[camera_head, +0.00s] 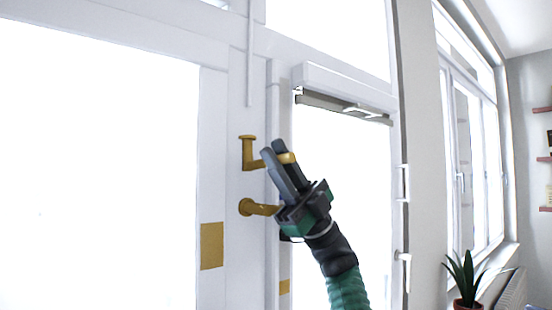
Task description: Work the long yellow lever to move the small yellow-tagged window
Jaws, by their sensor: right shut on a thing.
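A yellow L-shaped lever (248,152) is on the white window frame at centre. Its arm runs right, and its end (288,158) shows beside my fingers. My right gripper (273,148) comes up from the lower right and is shut on this arm. A second yellow handle (258,208) is just below; its right end is hidden behind my gripper. A large yellow tag (212,246) marks the left frame. A smaller yellow tag (284,287) is low on the narrower right window's frame (273,240). My left gripper is out of view.
A white blind box (345,88) tops the right window. White handles (403,258) are on its right edge. A thin white rod (249,60) hangs above the lever. A potted plant (466,278) and another window (470,160) are at the right.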

